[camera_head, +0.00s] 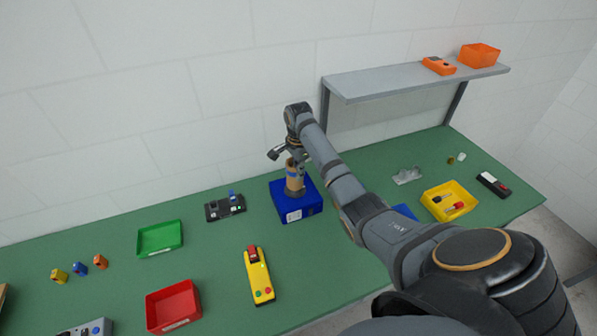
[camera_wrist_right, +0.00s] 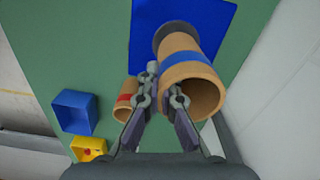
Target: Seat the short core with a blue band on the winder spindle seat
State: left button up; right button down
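The short core with a blue band (camera_head: 294,184) is a tan tube on top of the blue winder box (camera_head: 310,205) in the head view. In the right wrist view the core (camera_wrist_right: 183,52) has its far end at the dark grey round seat (camera_wrist_right: 168,36) on the box, and its open end faces the camera. Whether it is fully down on the seat I cannot tell. My left gripper is not in view.
A red-banded core (camera_wrist_right: 124,101) stands beyond the fingers in the wrist view. A blue bin (camera_wrist_right: 75,112) and yellow bin (camera_head: 431,207) lie right of the winder. A yellow control box (camera_head: 259,283), green tray (camera_head: 160,239) and red tray (camera_head: 173,307) lie left. A shelf (camera_head: 400,80) hangs behind.

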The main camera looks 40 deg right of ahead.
jog(key=shift+f, duration=0.45)
jog(key=c, duration=1.5)
grip_release()
jog(key=shift+s, duration=0.1)
jog(key=shift+o, duration=0.3)
notch_tip(320, 180, up, 8)
jog(key=shift+f, duration=0.25)
